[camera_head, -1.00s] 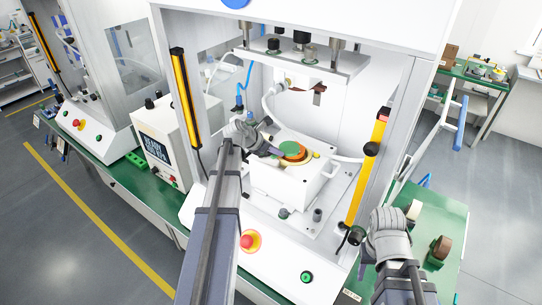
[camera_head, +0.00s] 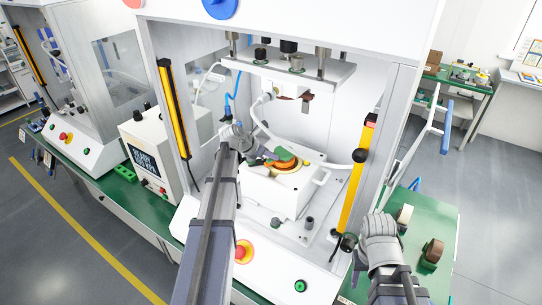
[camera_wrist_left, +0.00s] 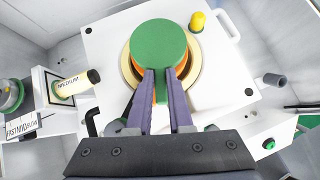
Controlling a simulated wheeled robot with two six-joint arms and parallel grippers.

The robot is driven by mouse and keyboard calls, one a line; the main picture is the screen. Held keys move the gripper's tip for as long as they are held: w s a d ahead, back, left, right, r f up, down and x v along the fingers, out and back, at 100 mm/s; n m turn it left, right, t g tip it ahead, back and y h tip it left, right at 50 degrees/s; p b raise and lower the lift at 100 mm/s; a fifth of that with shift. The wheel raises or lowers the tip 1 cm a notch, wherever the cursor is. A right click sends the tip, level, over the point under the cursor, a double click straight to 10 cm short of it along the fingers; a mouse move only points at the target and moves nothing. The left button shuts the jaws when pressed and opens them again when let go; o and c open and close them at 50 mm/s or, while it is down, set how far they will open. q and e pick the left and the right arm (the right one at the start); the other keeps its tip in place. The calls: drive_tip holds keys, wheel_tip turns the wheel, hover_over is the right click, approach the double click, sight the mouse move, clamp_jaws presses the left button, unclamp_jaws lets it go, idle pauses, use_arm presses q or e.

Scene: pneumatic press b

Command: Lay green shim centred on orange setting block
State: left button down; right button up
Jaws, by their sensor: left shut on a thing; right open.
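The green shim (camera_wrist_left: 158,45) is a flat disc at the fingertips of my left gripper (camera_wrist_left: 162,80), which is shut on its near edge. In the head view the shim (camera_head: 285,153) is over the orange setting block (camera_head: 290,167), with my left gripper (camera_head: 270,155) reaching in from the left. In the left wrist view the shim hides most of the block (camera_wrist_left: 160,92); orange shows between the fingers and beside the shim. I cannot tell whether shim and block touch. My right gripper (camera_head: 376,226) is open and empty, outside the press at the right.
A pale brass ring (camera_wrist_left: 192,76) surrounds the block on a white fixture (camera_wrist_left: 235,75). A yellow knob (camera_wrist_left: 197,21) stands beside it. The press's upper plate (camera_head: 290,66) hangs above. Yellow-black posts (camera_head: 355,190) flank the opening.

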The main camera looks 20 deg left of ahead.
use_arm(q)
drive_tip(key=shift+f+b, duration=0.65)
drive_tip(key=c, duration=0.7)
unclamp_jaws()
drive_tip(key=shift+c, duration=0.2)
drive_tip(key=p+v, duration=0.5)
drive_tip(key=v, duration=0.3)
drive_tip(key=shift+p, duration=0.3)
